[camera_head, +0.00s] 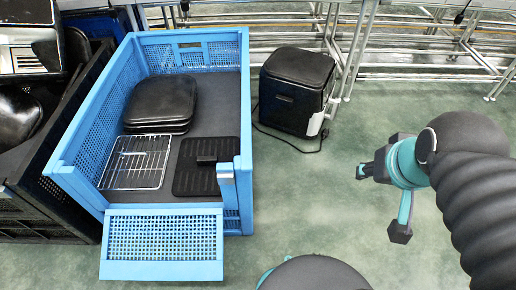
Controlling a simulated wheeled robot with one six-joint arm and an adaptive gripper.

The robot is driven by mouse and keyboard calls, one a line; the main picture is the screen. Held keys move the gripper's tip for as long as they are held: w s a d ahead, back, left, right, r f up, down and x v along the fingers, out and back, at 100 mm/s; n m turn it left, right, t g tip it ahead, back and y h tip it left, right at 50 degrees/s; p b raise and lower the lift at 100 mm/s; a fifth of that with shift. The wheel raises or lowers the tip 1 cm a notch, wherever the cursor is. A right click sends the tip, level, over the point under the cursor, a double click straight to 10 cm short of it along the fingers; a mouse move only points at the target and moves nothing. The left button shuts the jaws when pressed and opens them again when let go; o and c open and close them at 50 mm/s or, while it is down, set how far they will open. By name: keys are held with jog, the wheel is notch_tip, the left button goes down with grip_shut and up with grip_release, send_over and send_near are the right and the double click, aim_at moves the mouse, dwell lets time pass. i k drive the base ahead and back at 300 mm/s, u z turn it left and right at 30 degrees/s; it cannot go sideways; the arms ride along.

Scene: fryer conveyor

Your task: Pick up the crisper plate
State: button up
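A flat black slotted plate (190,182), which looks like the crisper plate, lies on the floor of a blue crate (247,95). A small raised black block (207,160) is on its upper part. My gripper (382,203) is outside the crate, well to the right of the plate, above the green floor. Its two fingers are spread apart with nothing seen between them.
A wire rack (138,163) lies left of the plate, and stacked black trays (160,104) sit behind it. The crate's front flap (162,245) hangs down. A black appliance (297,90) with a cord stands right of the crate. Floor between crate and gripper is clear.

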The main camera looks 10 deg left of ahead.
aim_at(196, 173)
jog(key=z, duration=2.35)
jog(key=k, duration=2.95)
jog(key=u, duration=0.85)
jog(key=i, duration=0.5)
jog(key=z, duration=0.1)
